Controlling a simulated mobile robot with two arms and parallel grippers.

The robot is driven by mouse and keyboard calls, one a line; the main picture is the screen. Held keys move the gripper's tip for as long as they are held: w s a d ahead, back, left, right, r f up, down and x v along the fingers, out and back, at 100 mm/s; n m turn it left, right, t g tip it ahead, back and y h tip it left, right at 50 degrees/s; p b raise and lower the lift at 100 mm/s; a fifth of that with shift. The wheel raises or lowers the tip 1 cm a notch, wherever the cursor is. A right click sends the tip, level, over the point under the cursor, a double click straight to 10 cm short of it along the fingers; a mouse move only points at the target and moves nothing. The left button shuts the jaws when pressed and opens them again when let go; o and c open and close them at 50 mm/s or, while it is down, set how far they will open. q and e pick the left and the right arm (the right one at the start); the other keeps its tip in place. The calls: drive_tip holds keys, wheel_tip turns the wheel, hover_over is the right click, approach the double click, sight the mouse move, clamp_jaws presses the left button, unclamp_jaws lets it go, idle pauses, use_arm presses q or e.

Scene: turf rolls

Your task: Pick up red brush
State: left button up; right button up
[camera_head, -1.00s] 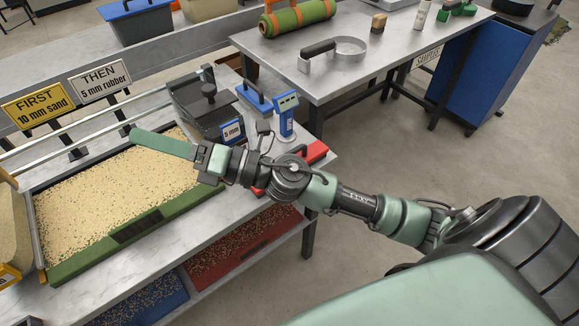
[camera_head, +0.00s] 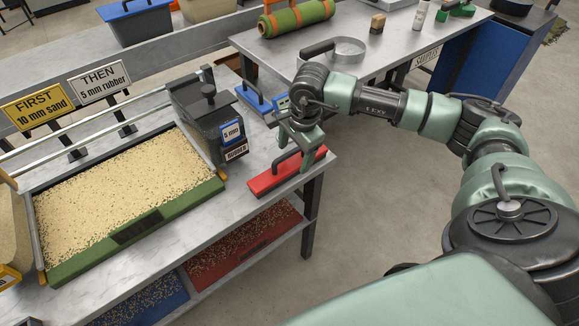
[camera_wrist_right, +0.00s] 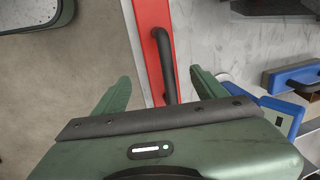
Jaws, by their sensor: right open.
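The red brush (camera_head: 268,179) lies near the right end of the left bench and has a dark arched handle on top. My right gripper (camera_head: 298,163) is above it, pointing down, and hides part of its far end. In the right wrist view the red brush (camera_wrist_right: 155,32) runs between the two green fingers of my open right gripper (camera_wrist_right: 158,88), with its black handle (camera_wrist_right: 164,62) between the fingertips. I see clear space on both sides of the handle, so the fingers are apart from it. My left gripper is not in view.
A blue brush (camera_head: 254,99) and a blue device (camera_head: 283,101) are beside the red brush.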

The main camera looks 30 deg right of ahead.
sight(292, 163)
drive_tip(key=f, duration=0.2)
drive_tip(key=w+f+p, duration=0.1)
drive_tip(key=f, duration=0.1)
drive_tip(key=shift+d+f, duration=0.1)
drive_tip(key=shift+f, duration=0.3)
drive_tip(key=c, duration=1.4)
drive_tip(key=shift+r, duration=0.1)
drive_tip(key=shift+c, duration=0.2)
